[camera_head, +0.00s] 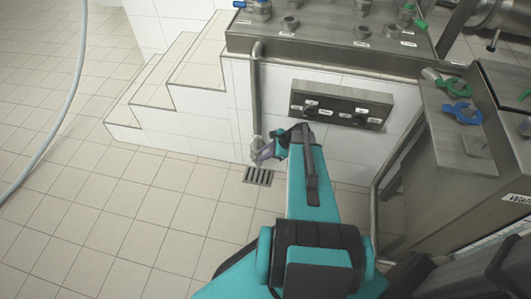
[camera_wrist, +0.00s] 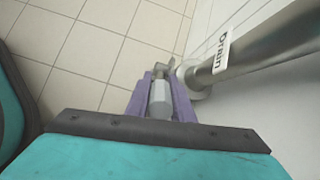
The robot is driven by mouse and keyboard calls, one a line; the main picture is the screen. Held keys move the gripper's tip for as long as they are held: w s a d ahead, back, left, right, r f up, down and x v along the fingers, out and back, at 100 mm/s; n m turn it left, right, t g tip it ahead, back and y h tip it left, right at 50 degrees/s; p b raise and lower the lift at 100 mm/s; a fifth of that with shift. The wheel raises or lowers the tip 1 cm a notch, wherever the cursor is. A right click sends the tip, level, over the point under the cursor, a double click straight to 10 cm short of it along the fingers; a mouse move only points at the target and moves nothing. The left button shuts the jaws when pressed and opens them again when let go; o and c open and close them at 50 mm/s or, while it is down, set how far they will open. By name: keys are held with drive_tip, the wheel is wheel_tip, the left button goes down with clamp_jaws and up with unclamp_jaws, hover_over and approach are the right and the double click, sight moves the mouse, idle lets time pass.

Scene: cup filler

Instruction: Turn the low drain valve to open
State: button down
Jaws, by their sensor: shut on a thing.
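The low drain valve sits at the foot of a grey vertical pipe (camera_head: 256,95) in the head view. In the wrist view the pipe carries a label reading "Drain" (camera_wrist: 222,50). My gripper (camera_head: 264,153) is down at the valve, just above the floor. In the wrist view its purple fingers (camera_wrist: 161,95) are shut on the valve's light grey handle (camera_wrist: 160,104), one on each side. The handle points from the valve body toward my wrist. The valve body is partly hidden by the fingers, and I cannot tell how far it is turned.
A floor drain grate (camera_head: 258,176) lies just below the valve. White tiled steps (camera_head: 160,85) stand at the left. A switch panel (camera_head: 341,104) is on the tiled wall. A metal cabinet (camera_head: 470,150) stands at the right. The tiled floor at the left is mostly clear, with a hose.

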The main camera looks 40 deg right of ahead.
drive_tip(key=shift+w+d+r, duration=0.15)
drive_tip(key=shift+d, duration=0.05)
drive_tip(key=c, duration=1.6)
unclamp_jaws()
drive_tip(key=shift+o, duration=0.2)
drive_tip(key=shift+a, duration=0.1)
drive_tip(key=shift+s+r, duration=0.25)
drive_tip(key=s+d+p, duration=0.1)
drive_tip(key=s+d, duration=0.7)
drive_tip(key=s, duration=0.1)
drive_tip(key=shift+s+r, duration=0.15)
drive_tip(key=shift+s, duration=0.05)
drive_tip(key=shift+d, duration=0.1)
